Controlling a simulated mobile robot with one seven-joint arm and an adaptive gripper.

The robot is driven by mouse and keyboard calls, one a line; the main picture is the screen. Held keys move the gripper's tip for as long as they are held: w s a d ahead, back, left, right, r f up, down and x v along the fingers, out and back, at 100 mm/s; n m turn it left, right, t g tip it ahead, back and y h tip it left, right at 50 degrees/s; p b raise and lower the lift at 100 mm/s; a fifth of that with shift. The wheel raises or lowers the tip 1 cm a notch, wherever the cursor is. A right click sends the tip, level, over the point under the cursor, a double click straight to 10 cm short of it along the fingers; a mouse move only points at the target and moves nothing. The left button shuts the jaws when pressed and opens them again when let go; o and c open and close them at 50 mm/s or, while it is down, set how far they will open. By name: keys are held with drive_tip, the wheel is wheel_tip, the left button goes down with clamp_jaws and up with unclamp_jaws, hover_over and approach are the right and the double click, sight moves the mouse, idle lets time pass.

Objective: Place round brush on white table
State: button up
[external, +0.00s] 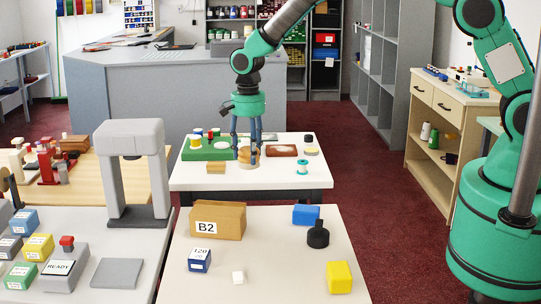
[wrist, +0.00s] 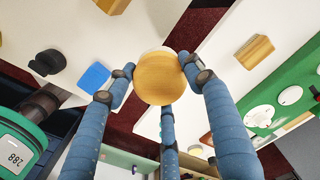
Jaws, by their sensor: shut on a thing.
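The round brush (wrist: 160,80) shows as a round, light wooden disc with a pale rim in the wrist view. My gripper (wrist: 162,85) is shut on it, with blue fingers around its sides. In the external view, my gripper (external: 247,158) points down over the middle of the white table (external: 275,176), and the brush (external: 247,163) shows low between the fingers, partly hidden by them. I cannot tell whether the brush touches the tabletop or hangs just above it.
A green board (external: 200,155) with small items lies left of my gripper, and a small wooden block (external: 216,168) sits nearby. A brown tray (external: 281,150) and a teal spool (external: 302,167) are to the right. A B2 box (external: 218,220) stands on the nearer table.

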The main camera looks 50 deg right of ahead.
drive_tip(key=w+d+m+p, duration=0.2)
drive_tip(key=w+d, duration=0.3)
drive_tip(key=d, duration=0.3)
drive_tip(key=w+d+r+m+p, duration=0.1)
drive_tip(key=w+d+m+p, duration=0.2)
drive_tip(key=d, duration=0.5)
drive_tip(key=shift+w+m, duration=0.9)
drive_tip(key=shift+m, duration=0.2)
drive_tip(key=shift+d, duration=0.1)
hover_over(262, 169)
drive_tip(key=shift+f+p, duration=0.3)
drive_tip(key=shift+f, duration=2.8)
drive_tip(key=shift+f, duration=1.85)
drive_tip(key=shift+f, duration=0.2)
drive_tip(key=o, duration=1.2)
drive_tip(key=shift+o, duration=0.2)
